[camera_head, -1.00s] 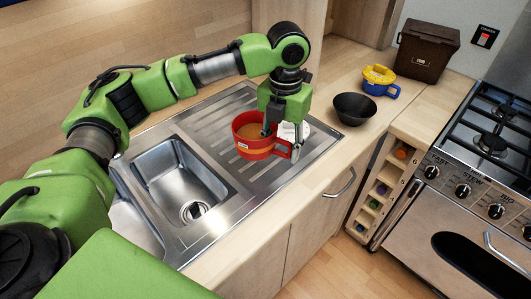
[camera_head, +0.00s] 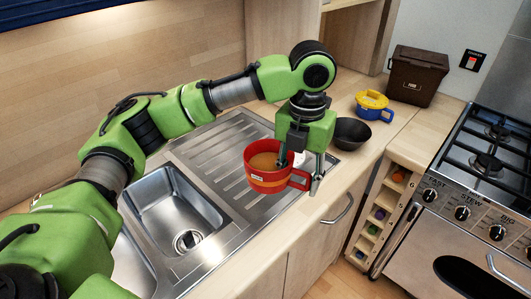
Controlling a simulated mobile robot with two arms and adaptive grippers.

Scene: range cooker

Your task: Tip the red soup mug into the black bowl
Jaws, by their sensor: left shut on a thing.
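The red soup mug (camera_head: 262,184) holds orange-brown soup and is about upright, over the drainboard side of the sink near the counter's front edge. My left gripper (camera_head: 300,172) points down from above and is shut on the mug at its right side, by the handle. One finger is at the rim and inner wall, the other beyond the handle. The black bowl (camera_head: 350,138) stands on the wooden counter to the right of and behind the mug, apart from it. The gripper body hides part of its left side. The bowl's inside looks empty. My right gripper is out of view.
The cooker (camera_head: 480,170) is at the right. The steel sink (camera_head: 177,212) lies left of the mug.

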